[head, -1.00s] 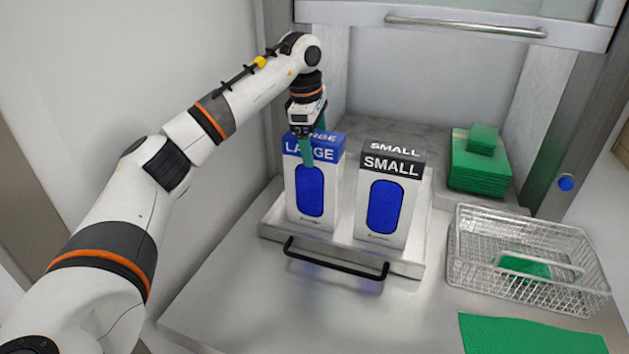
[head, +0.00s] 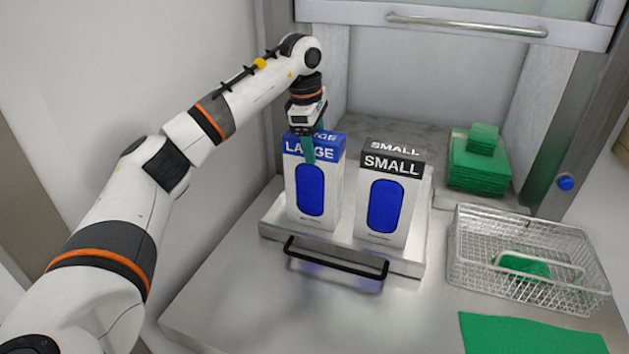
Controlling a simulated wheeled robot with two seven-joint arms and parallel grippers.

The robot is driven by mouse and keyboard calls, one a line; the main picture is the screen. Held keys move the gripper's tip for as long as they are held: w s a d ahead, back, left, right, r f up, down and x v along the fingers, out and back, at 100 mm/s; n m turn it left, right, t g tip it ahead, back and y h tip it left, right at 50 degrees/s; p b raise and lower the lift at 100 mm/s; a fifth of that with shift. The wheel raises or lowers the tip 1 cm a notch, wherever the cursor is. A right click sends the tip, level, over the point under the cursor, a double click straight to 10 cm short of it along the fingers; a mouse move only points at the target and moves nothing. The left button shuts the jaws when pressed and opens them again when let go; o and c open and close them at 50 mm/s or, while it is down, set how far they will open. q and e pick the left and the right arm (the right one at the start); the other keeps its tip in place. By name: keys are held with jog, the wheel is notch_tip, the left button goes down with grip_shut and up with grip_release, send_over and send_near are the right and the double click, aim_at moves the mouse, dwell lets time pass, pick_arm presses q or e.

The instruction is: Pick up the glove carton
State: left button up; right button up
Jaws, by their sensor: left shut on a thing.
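A white carton with a blue top band marked LARGE (head: 325,205) stands upright on a metal tray (head: 410,266) with a black handle. My left gripper (head: 309,147) comes down from above onto its top and is shut on it, with one green finger in front of its face. The other finger is hidden. A second white carton, with a black band marked SMALL (head: 407,200), stands upright just to the right on the same tray. My right gripper is not in view.
A wire basket (head: 470,264) with a green item inside stands to the right. Green folded stacks (head: 481,171) lie behind it, and a green mat (head: 530,335) in front. A raised hatch with a bar handle (head: 465,25) is above. The front left counter is clear.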

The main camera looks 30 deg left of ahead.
pick_arm(q)
jog(key=shift+s, duration=0.1)
jog(key=c, duration=0.6)
jog(key=shift+r, duration=0.15)
jog(key=shift+w+r+b, duration=0.2)
jog(key=shift+r+b, duration=0.15)
jog(key=shift+r, duration=0.25)
notch_tip(320, 180, up, 8)
jog(key=shift+b, duration=1)
jog(key=shift+r, duration=0.5)
